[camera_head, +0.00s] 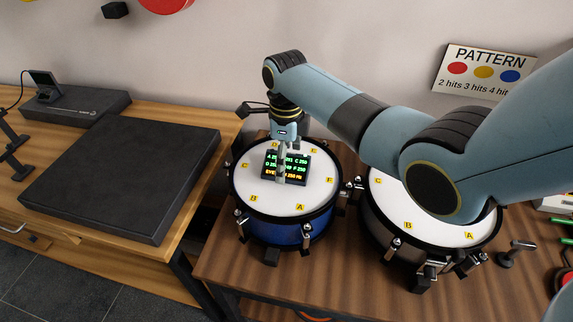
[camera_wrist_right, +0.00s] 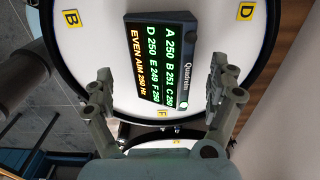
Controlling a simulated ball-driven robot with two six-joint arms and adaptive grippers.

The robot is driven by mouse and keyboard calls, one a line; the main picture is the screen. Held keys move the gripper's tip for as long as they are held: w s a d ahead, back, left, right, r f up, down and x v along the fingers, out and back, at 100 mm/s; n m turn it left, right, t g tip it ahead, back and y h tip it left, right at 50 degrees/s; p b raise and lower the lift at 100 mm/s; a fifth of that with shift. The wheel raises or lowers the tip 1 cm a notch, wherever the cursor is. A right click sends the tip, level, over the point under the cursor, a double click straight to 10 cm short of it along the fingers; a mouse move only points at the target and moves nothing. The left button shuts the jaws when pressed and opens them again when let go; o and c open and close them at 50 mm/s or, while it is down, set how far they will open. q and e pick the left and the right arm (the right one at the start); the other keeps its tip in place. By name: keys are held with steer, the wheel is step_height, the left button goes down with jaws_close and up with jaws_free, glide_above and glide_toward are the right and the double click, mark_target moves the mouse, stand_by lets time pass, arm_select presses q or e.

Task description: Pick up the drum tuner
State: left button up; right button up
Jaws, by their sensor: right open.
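The drum tuner (camera_head: 271,172) is a small dark box with a lit green and yellow text display. It lies on the white head of the blue drum (camera_head: 290,233), amid yellow letter tags. My right gripper (camera_head: 285,172) points down over it from above and hides part of the display. In the right wrist view the tuner (camera_wrist_right: 160,62) shows its readings, and the right gripper (camera_wrist_right: 157,92) is open with one finger on each side of it. Whether the fingers touch it I cannot tell. My left gripper is not in view.
A second drum (camera_head: 408,235) stands right of the blue one, partly hidden by my right arm. A large black slab (camera_head: 130,180) lies on the left table. A poster (camera_head: 485,72) hangs on the wall behind. A gap separates the two tables.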

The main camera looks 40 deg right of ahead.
step_height(320, 180, down, 2)
steer(key=shift+f, duration=0.1)
steer(key=shift+c, duration=0.2)
steer(key=c, duration=1.3)
